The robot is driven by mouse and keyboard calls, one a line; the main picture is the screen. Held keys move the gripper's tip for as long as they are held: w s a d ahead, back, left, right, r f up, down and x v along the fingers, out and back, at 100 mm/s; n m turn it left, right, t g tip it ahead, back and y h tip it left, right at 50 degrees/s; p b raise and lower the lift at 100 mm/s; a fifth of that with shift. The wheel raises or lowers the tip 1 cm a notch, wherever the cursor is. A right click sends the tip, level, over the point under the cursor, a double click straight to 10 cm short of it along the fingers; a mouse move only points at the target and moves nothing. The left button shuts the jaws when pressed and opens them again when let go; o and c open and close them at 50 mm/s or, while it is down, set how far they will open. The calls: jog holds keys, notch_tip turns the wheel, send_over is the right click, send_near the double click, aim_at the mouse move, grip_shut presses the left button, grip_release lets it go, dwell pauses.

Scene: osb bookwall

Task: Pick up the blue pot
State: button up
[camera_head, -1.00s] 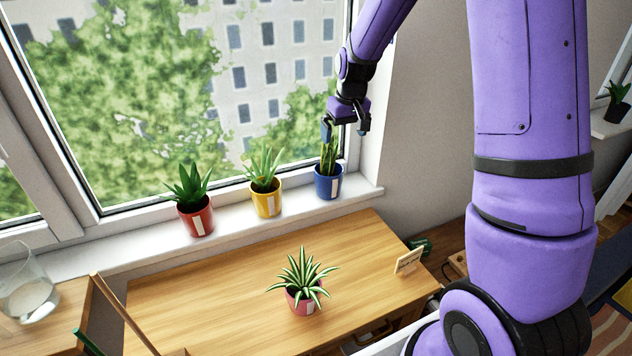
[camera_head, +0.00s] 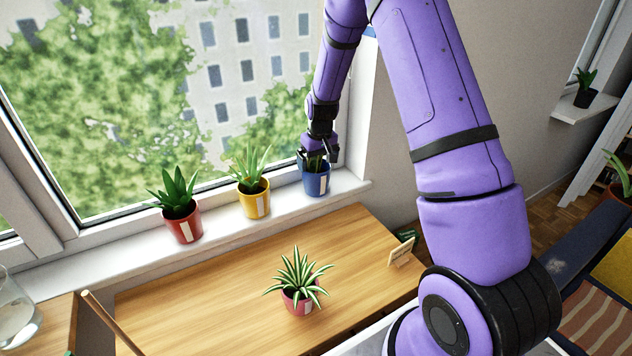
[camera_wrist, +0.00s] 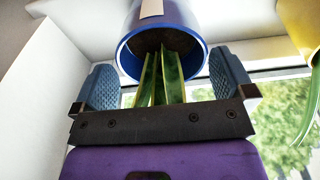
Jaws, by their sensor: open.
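The blue pot (camera_head: 316,181) stands upright on the white windowsill, at the right end of a row of pots. It has a white label on its front and a green plant inside. My gripper (camera_head: 318,156) is directly above it, pointing down, around the plant's leaves. In the wrist view the blue pot (camera_wrist: 165,38) shows its rim and dark soil, with green leaves rising between my open fingers. The fingers (camera_wrist: 167,85) lie at either side of the rim, and I cannot tell whether they touch it.
A yellow pot (camera_head: 254,202) stands close to the left of the blue pot, and a red pot (camera_head: 183,226) farther left. A pink pot (camera_head: 300,302) with a striped plant is on the wooden table (camera_head: 210,295). The window frame is close behind the sill.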

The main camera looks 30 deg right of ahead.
aim_at(316, 170)
jog(key=shift+w+a+f, duration=0.1)
jog(key=shift+w+f, duration=0.1)
jog(key=shift+f, duration=0.95)
jog(key=shift+w+f, duration=0.2)
jog(key=shift+f, duration=0.95)
jog(key=c, duration=0.8)
jog(key=shift+r, duration=0.1)
